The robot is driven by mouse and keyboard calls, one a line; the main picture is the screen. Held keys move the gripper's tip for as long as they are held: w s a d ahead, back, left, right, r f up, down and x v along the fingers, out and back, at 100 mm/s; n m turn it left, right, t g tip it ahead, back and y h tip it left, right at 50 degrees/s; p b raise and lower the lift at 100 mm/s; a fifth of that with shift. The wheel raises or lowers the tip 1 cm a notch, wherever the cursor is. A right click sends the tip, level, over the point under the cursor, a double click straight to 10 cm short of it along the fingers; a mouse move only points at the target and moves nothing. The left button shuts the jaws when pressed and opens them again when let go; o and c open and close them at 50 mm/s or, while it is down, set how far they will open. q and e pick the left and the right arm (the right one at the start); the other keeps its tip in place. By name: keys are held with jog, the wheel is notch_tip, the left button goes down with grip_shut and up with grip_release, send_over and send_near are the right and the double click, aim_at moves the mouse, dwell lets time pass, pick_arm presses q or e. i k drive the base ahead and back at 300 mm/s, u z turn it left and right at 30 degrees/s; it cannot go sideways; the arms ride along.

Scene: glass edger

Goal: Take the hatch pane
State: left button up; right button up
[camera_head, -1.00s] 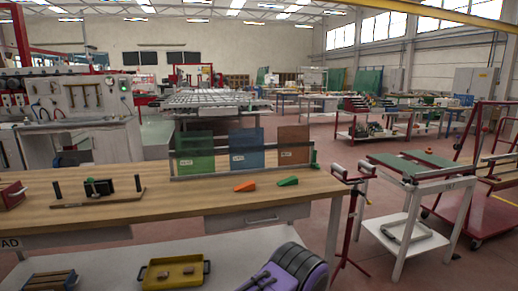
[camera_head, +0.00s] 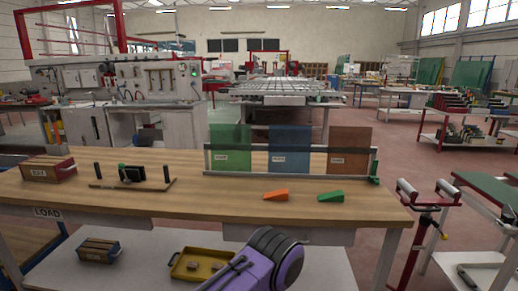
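Three tinted panes stand upright side by side in a grey rack (camera_head: 207,161) at the back of the wooden bench: a green pane (camera_head: 232,140), a blue pane (camera_head: 289,138) and a brown pane (camera_head: 349,140). Each has a small white label, too small to read surely, so I cannot tell which is the hatch pane. Neither of my grippers is in view. A purple and black arm part shows at the bottom, apart from the panes.
On the bench (camera_head: 120,203) lie an orange wedge (camera_head: 276,196), a green wedge (camera_head: 331,196), a wooden fixture with posts (camera_head: 133,183) and a red box (camera_head: 47,171). A yellow tray (camera_head: 190,277) and wooden box (camera_head: 98,250) are on the lower shelf. A roller stand (camera_head: 424,212) stands right.

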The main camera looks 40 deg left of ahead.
aim_at(290, 147)
jog(key=u, duration=0.95)
jog(key=i, duration=0.85)
jog(key=u, duration=0.85)
